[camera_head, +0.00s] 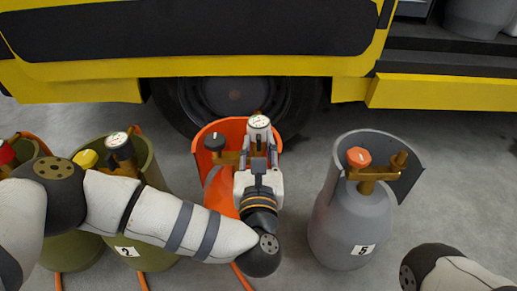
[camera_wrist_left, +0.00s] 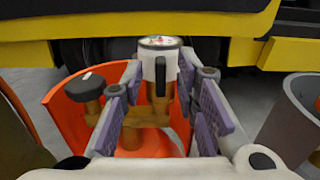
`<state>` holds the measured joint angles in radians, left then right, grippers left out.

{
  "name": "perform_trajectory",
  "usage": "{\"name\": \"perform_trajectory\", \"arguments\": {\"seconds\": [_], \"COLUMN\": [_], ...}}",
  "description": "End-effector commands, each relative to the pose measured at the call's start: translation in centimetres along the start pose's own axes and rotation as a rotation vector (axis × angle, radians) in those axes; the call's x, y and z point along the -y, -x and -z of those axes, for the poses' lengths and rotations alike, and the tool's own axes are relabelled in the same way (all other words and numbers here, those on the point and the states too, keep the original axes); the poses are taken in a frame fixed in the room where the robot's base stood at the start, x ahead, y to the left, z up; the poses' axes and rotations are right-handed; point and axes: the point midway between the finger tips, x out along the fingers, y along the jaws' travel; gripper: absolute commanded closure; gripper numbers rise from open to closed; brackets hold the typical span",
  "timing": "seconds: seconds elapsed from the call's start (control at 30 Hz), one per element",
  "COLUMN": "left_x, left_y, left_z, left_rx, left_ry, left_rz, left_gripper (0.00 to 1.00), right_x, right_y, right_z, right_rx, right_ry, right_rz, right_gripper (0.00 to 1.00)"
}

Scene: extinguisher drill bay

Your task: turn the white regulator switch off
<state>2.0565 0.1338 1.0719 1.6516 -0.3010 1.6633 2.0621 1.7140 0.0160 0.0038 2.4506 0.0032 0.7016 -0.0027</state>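The white regulator (camera_head: 259,128) has a round gauge on top and sits on the valve of the orange cylinder (camera_head: 219,188). In the left wrist view the regulator (camera_wrist_left: 148,66) stands upright, with a dark switch lever (camera_wrist_left: 161,76) hanging down its near side. My left gripper (camera_head: 258,165) is just in front of the regulator. In the left wrist view its two purple-padded fingers (camera_wrist_left: 160,98) are apart, one on each side of the regulator and lever, with nothing held. My right gripper is out of view; only part of my right arm shows at bottom right.
A dark knob (camera_head: 214,141) sits left of the regulator. The grey cylinder (camera_head: 345,225), labelled 5, with an orange-red knob (camera_head: 358,157), stands to the right. Olive cylinders (camera_head: 140,252) stand left under my arm. A yellow vehicle (camera_head: 85,90) with a wheel is behind.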

Motion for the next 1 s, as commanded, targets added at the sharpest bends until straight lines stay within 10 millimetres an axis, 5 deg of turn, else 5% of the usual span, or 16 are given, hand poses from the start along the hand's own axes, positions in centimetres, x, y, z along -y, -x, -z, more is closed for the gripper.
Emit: {"name": "perform_trajectory", "arguments": {"seconds": [0.23, 0.4, 1.0], "left_x": [0.01, 0.02, 0.1], "left_y": [-0.18, -0.15, -0.09], "left_z": [-0.05, -0.04, -0.26], "left_rx": [0.0, 0.0, 0.001], "left_ry": [0.0, 0.0, -0.156], "left_rz": [0.0, 0.001, 0.001], "left_gripper": [0.72, 1.0, 1.0], "right_x": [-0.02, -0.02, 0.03], "right_y": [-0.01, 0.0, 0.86], "right_z": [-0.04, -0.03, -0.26], "right_rx": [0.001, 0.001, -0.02], "right_ry": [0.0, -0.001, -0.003], "right_rz": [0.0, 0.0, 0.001], "right_gripper": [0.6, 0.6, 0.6]}}
